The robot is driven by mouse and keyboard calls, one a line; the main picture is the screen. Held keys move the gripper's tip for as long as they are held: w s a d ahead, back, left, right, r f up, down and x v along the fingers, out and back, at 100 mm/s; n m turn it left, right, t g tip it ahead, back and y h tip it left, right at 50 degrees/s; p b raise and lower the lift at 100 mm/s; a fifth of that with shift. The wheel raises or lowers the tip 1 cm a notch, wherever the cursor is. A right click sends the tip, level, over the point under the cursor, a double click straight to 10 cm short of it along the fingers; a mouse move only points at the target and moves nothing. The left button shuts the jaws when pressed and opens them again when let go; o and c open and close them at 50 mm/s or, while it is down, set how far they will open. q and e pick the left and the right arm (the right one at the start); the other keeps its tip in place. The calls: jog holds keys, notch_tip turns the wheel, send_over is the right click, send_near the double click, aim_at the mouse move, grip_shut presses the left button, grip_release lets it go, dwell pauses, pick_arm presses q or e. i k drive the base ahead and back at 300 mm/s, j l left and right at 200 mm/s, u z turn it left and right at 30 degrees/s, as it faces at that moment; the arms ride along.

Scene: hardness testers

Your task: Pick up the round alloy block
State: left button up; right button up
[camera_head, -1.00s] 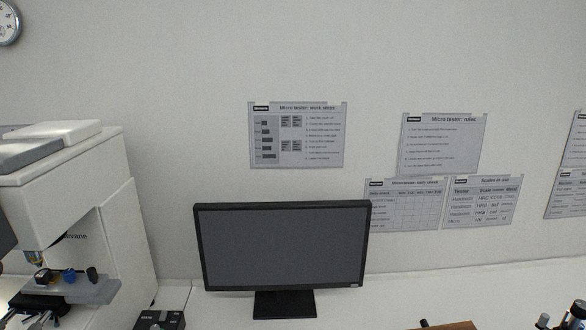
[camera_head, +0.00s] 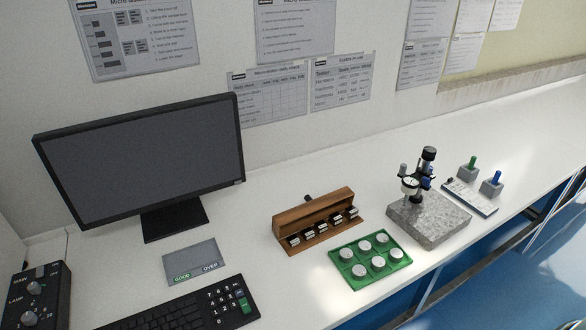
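Several round silvery metal blocks sit in a green tray (camera_head: 341,253) on the white bench; one of them is at the front left of the tray (camera_head: 359,271). Another round block (camera_head: 382,238) is at the tray's back right. I cannot tell from their looks which one is the alloy block. Neither of my grippers is in view.
A wooden rack (camera_head: 308,212) with small dark-and-silver pieces stands behind the tray. A dial gauge stand on a granite block (camera_head: 432,217) is to the right. A monitor (camera_head: 144,150), keyboard (camera_head: 185,312), grey GOOD/OVER plate (camera_head: 195,262) and control box (camera_head: 40,298) are left.

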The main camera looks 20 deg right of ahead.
aim_at(345, 255)
jog(key=z, duration=1.15)
